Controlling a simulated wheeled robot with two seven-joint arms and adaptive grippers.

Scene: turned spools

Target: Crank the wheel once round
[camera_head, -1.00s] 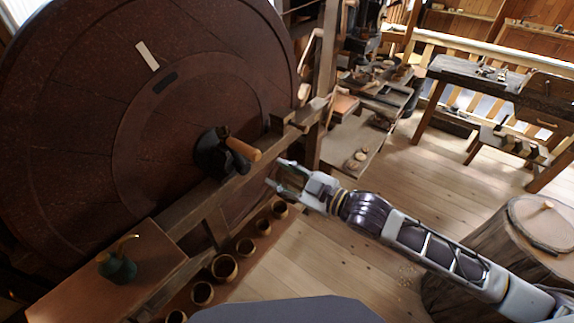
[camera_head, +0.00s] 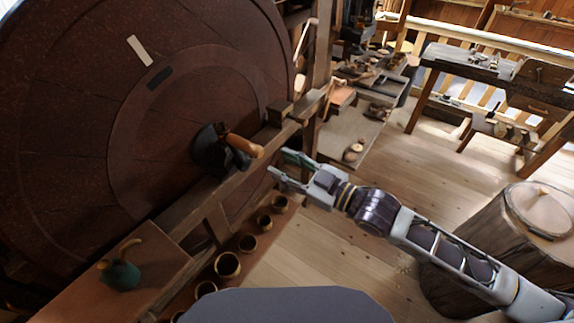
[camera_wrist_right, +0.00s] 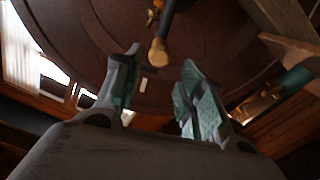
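The large dark red-brown wheel (camera_head: 95,140) fills the left of the head view, with a pale mark near its upper part. A black crank (camera_head: 212,150) with a wooden handle (camera_head: 243,146) sits near its middle, the handle pointing right. My right gripper (camera_head: 281,164) is open and empty, a little right of and below the handle's end, apart from it. In the right wrist view the handle (camera_wrist_right: 159,52) shows beyond and between the green-padded fingers (camera_wrist_right: 158,90), with the wheel (camera_wrist_right: 215,50) behind. My left gripper is not in view.
A wooden beam (camera_head: 215,193) runs in front of the wheel. Several cups (camera_head: 248,243) line a low ledge. A green oil can (camera_head: 121,272) stands on a wooden box at lower left. A stump (camera_head: 478,240) stands at right. The floor between is clear.

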